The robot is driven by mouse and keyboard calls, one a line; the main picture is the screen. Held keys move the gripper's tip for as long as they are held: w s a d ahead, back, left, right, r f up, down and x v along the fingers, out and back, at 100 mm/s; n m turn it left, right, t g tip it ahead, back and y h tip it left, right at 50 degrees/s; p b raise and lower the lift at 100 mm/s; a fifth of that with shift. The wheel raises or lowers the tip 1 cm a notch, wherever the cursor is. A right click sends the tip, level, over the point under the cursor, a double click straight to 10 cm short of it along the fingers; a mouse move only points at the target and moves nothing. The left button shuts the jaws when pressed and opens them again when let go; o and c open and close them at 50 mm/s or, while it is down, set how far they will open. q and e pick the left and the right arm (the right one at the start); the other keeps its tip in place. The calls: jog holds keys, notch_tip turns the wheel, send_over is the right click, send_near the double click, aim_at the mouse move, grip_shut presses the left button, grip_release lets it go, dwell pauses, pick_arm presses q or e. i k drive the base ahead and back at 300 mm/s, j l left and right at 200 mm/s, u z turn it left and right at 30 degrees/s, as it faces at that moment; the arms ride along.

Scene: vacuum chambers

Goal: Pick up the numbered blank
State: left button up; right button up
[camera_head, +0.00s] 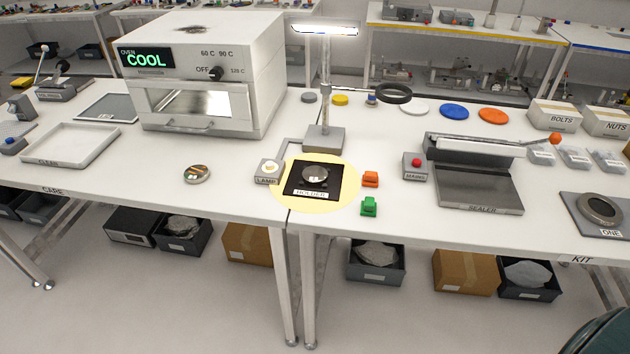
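A clear round disc (315,172) lies on the black plate labelled HOLDER (297,186), inside a pool of yellow light under the lamp. Small marks show on this disc, but I cannot read them as a number. A second small round piece (196,174), shiny with a metallic rim, lies on the left table in front of the oven. I cannot tell from this view which of the two is the numbered blank. Neither of my grippers is in view.
The oven (205,75) reads COOL. The lamp post (324,105) stands behind the holder. Orange (370,179) and green (369,206) clips sit right of it, then the sealer (480,188). The empty CLEAN-side tray (68,145) lies left.

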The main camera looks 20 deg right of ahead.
aim_at(313, 175)
jog(key=i+j, duration=0.45)
jog(key=j, duration=0.3)
jog(key=z, duration=1.6)
